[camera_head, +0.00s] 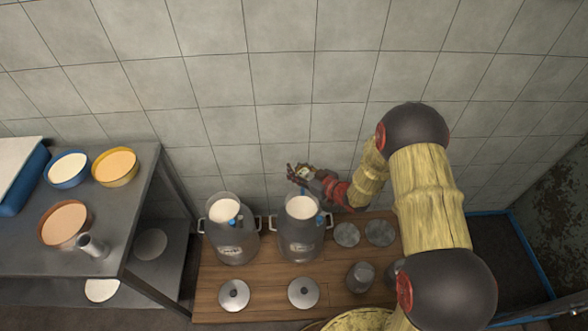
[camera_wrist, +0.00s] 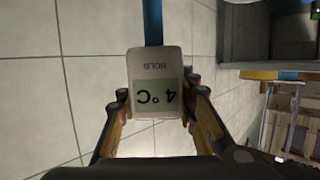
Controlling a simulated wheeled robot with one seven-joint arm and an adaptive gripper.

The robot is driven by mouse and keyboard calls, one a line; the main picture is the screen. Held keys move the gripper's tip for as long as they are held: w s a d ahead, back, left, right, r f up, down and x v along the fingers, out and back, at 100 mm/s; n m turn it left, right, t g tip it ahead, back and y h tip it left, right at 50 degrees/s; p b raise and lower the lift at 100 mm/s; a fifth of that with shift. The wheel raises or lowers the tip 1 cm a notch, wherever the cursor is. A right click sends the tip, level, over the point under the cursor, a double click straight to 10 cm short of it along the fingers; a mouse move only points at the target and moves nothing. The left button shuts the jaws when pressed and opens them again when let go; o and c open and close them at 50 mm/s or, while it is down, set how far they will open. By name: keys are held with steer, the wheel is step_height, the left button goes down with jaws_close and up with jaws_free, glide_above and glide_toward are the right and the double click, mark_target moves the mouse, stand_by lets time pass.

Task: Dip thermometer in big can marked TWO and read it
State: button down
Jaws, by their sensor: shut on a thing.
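My gripper (camera_head: 301,177) is shut on the thermometer, behind and above the right big can. In the wrist view the thermometer's white body (camera_wrist: 157,65) sits between the fingers. Two big metal cans with white milk stand side by side, a left can (camera_head: 232,247) and a right can (camera_head: 298,247). Their labels are too small to read. I cannot tell whether the tip touches milk.
The cans stand on a wooden platform (camera_head: 262,283) against the tiled wall. Two lids (camera_head: 234,295) (camera_head: 303,292) lie in front. Grey discs (camera_head: 346,234) and a small metal vessel (camera_head: 360,277) are at right. A metal table (camera_head: 113,220) with several bowls stands left.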

step_height(320, 180, down, 13)
steer(key=b, duration=0.9)
stand_by(2.2)
step_height(320, 180, up, 10)
steer(key=p, duration=0.6)
steer(key=shift+p, duration=0.4)
steer(key=shift+f, duration=0.1)
